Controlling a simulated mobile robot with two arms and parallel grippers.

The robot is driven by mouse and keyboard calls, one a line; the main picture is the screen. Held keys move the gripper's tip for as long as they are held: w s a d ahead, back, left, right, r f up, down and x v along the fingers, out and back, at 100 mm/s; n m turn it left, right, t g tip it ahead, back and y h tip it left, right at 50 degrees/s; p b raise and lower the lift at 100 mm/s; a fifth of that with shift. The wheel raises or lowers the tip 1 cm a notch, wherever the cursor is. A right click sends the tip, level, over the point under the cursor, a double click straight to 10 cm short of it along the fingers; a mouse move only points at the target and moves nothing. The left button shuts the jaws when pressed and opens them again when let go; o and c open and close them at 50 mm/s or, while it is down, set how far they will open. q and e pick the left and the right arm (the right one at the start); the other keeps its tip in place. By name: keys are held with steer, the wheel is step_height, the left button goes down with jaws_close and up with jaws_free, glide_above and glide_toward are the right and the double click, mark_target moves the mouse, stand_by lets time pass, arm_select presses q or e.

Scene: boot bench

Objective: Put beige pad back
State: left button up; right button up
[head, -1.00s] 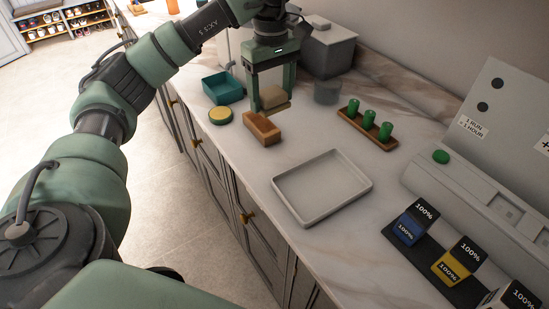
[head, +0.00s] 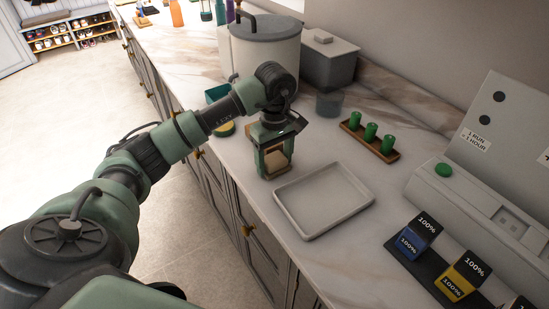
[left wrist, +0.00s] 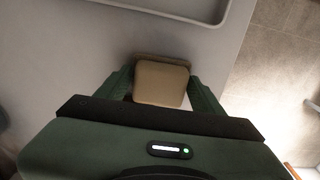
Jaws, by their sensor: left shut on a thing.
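My left gripper (head: 275,165) is shut on the beige pad (head: 275,158), with one finger on each side of it. In the left wrist view the beige pad (left wrist: 160,84) sits between the fingers. A brown edge (left wrist: 162,60) shows just beyond the pad there, likely the wooden block seen earlier. In the head view my gripper hides most or all of that block, so I cannot tell if the pad touches it. My right gripper is not in view.
A grey tray (head: 285,193) lies just right of my gripper. A wooden rack (head: 387,154) holds several green pegs. A teal box (head: 213,94) and a yellow round thing (head: 226,130) are partly behind my arm. The counter's front edge is close.

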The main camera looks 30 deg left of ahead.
mark_target(274, 158)
arm_select(q)
steer(key=shift+f, duration=0.25)
steer(key=o, duration=1.2)
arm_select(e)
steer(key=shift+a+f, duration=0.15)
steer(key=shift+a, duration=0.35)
arm_select(q)
steer(key=shift+r, duration=0.65)
step_height(274, 158, up, 10)
steer(key=shift+f+b, duration=0.1)
steer(key=shift+b, duration=0.65)
steer(key=shift+r, duration=0.65)
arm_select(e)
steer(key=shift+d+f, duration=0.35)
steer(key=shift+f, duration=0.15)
